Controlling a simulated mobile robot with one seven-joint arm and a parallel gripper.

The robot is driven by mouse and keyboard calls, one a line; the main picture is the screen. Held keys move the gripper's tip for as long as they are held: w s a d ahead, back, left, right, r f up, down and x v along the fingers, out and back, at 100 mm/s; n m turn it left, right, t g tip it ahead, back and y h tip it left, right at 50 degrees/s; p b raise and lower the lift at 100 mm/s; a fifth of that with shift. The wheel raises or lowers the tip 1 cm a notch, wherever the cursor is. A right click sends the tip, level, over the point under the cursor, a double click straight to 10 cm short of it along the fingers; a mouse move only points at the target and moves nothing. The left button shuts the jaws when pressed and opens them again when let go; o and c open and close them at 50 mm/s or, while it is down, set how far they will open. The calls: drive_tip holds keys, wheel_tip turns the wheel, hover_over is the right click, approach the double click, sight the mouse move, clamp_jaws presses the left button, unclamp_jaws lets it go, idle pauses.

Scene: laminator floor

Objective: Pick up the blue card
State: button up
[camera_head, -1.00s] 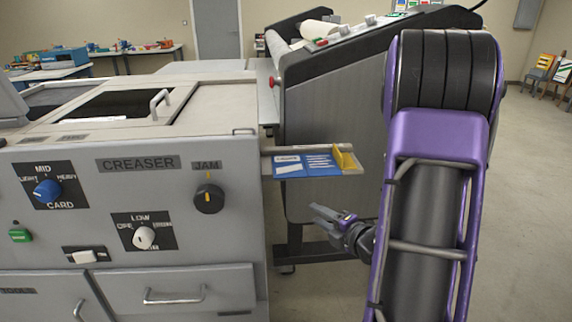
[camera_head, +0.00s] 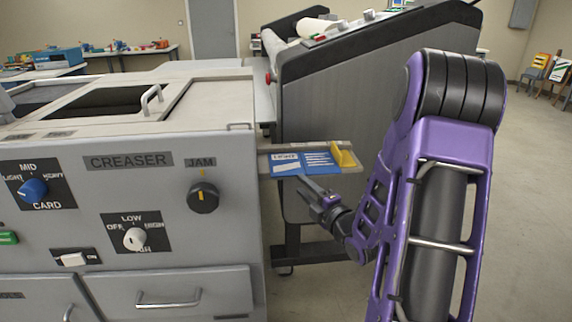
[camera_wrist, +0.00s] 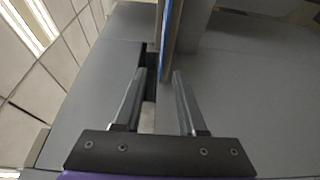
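The blue card (camera_head: 290,164) lies flat on a small tray (camera_head: 341,147) that sticks out from the right side of the creaser. It has white print on it. My gripper (camera_head: 309,185) is just below and in front of the card's near edge, apart from it as far as I can tell. In the wrist view my gripper (camera_wrist: 156,76) is open, with nothing between its two fingers. The card (camera_wrist: 168,38) shows there edge-on as a thin blue strip, ahead of the fingertips and beside the tray's edge.
A large grey laminator (camera_head: 340,95) stands behind the tray. Open floor (camera_head: 530,200) lies to the right.

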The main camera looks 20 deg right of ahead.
approach(286, 163)
drive_tip(key=w+a, duration=0.2)
drive_tip(key=shift+w+a, duration=0.15)
drive_tip(key=shift+w, duration=0.1)
clamp_jaws()
idle(1.4)
